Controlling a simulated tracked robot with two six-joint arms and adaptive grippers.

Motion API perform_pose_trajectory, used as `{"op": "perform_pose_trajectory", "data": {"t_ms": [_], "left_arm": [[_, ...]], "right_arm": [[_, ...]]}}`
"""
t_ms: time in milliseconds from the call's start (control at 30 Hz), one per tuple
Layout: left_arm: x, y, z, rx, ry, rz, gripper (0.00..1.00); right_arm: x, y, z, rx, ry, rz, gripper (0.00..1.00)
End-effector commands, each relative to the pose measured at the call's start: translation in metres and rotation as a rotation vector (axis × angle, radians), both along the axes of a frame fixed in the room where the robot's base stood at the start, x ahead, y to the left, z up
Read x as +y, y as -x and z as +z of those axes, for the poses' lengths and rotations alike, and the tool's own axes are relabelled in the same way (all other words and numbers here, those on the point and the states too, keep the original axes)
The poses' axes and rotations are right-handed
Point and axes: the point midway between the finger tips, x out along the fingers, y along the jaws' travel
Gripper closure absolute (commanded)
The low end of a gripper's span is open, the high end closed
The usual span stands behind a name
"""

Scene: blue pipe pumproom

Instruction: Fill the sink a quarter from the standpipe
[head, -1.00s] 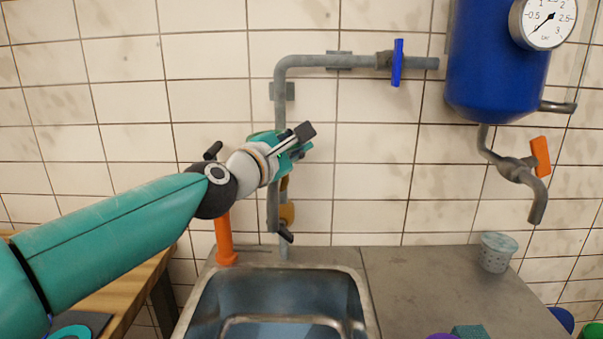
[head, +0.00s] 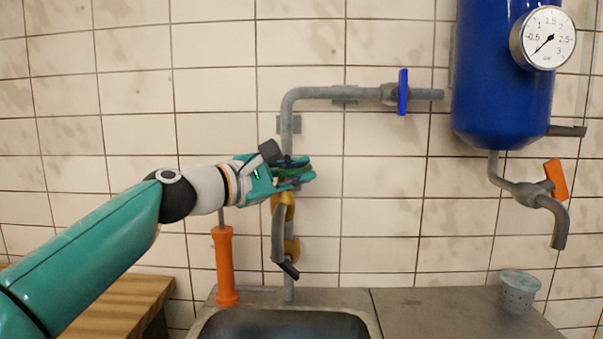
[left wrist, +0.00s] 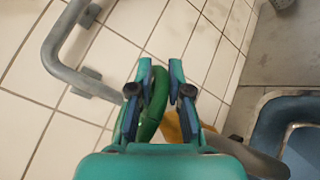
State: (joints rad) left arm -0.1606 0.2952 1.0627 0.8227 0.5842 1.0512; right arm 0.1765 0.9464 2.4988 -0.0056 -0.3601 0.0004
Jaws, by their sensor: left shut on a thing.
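The grey standpipe (head: 291,136) runs down the tiled wall to the sink (head: 285,324), whose near part is cut off in the head view. The spout (head: 279,235) hangs below, by yellow fittings (head: 288,200). I see no water running from it. My right gripper is out of view.
A blue tank (head: 500,95) with a gauge (head: 543,38) and orange-handled tap (head: 556,180) hangs at right. An orange upright cylinder (head: 226,266) stands behind the sink. A perforated cup (head: 518,292) stands on the counter (head: 440,312).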

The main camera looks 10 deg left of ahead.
Motion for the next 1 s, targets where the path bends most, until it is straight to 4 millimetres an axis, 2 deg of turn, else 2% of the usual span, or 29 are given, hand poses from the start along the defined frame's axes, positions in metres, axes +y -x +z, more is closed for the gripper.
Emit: {"op": "perform_pose_trajectory", "data": {"t_ms": [33, 67, 100, 200, 467, 633, 1000], "left_arm": [[-0.003, -0.002, -0.011, 0.021, -0.010, -0.011, 1.00], [-0.003, -0.002, -0.011, 0.021, -0.010, -0.011, 1.00], [-0.003, -0.002, -0.011, 0.020, -0.010, -0.010, 0.76], [-0.002, -0.002, -0.010, 0.018, -0.009, -0.008, 0.61], [-0.002, -0.001, -0.006, 0.012, -0.006, -0.006, 0.61], [0.005, 0.008, -0.004, 0.010, -0.004, -0.004, 0.61], [0.045, 0.062, -0.006, 0.013, -0.007, -0.002, 0.61]], "right_arm": [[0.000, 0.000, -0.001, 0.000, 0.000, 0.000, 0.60], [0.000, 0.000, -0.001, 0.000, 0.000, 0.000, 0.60], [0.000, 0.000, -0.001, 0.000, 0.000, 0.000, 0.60], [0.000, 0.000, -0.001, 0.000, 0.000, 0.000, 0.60], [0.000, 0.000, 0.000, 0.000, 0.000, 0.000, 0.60], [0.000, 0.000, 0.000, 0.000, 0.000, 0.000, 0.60], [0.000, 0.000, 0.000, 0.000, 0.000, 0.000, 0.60]]}}
